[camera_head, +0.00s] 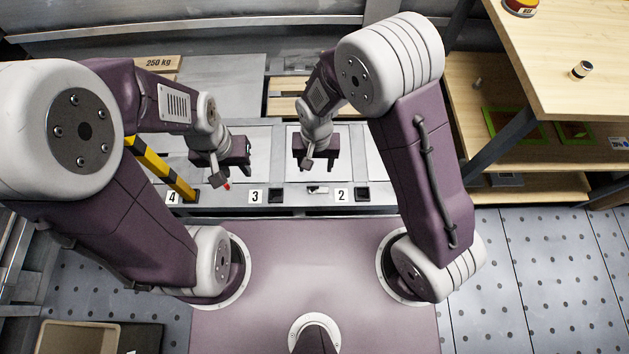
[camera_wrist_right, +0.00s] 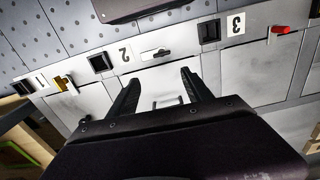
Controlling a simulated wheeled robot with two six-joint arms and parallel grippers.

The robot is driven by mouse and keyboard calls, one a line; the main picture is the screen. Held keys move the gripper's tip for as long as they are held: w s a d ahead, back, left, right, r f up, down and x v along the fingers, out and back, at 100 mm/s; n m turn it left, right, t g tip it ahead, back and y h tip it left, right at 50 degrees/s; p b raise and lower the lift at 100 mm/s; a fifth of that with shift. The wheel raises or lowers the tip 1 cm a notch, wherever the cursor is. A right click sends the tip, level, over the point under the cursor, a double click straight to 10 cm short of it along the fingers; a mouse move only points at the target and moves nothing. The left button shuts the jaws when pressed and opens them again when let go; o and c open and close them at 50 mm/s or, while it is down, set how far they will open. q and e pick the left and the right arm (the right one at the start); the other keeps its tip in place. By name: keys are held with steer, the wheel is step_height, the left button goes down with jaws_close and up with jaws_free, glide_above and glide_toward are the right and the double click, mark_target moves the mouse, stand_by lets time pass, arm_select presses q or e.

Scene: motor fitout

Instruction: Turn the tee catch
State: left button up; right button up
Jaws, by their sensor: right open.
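The tee catch (camera_head: 317,190) is a small pale and dark piece on the front ledge, left of the 2 label. In the right wrist view it shows as a small dark tee (camera_wrist_right: 155,53) on a light plate beside the 2. My right gripper (camera_head: 306,164) is over the panel behind the ledge, apart from the catch. Its two fingers (camera_wrist_right: 158,83) are spread and empty, with the catch a little beyond their tips in the wrist view. My left gripper (camera_head: 222,178) is near a red knob (camera_head: 227,186), left of the 3 label. Its finger gap is not clear.
Black square blocks (camera_head: 276,196) sit on the ledge beside the number labels. A yellow catch (camera_wrist_right: 63,83) is near the 1 label. A yellow-black striped bar (camera_head: 160,168) stands left of my left gripper. A wooden workbench (camera_head: 560,60) stands at the right.

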mark_target(313, 187)
steer(key=f+b, duration=0.1)
steer(key=f, duration=0.2)
steer(key=s+f+b, duration=0.1)
steer(key=f+b, duration=0.1)
steer(key=f, duration=0.2)
steer(key=a+f+b, duration=0.1)
steer(key=f, duration=0.2)
steer(key=shift+s+f+b, duration=0.2)
steer(key=shift+f+b, duration=0.1)
arm_select(q)
steer(key=f, duration=0.5)
steer(key=shift+s+a+f, duration=0.1)
steer(key=shift+s+f, duration=0.2)
